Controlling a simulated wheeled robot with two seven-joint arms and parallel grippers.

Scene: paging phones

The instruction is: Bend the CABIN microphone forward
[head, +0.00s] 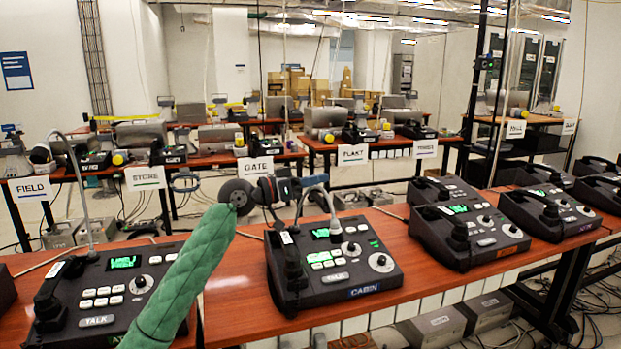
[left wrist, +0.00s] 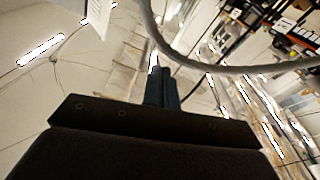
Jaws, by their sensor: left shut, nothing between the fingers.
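The CABIN console (head: 345,291) is a dark desk phone with a green-lit screen, keys, knobs and a handset on its left side. Its thin grey gooseneck microphone (head: 331,206) rises from the top and arches over to the left. My left arm wears a green sleeve, and its gripper (head: 311,182) is at the top of that arch. In the left wrist view the gripper (left wrist: 161,88) has its fingers together and empty. The grey gooseneck (left wrist: 205,66) curves close past the fingertips there; I cannot tell if they touch. My right gripper is not in view.
Another console (head: 108,290) with a raised gooseneck stands at the left. More consoles (head: 468,236) line the red-brown table (head: 236,300) to the right. Labelled tables with equipment stand behind. Bare tabletop shows left of the CABIN console.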

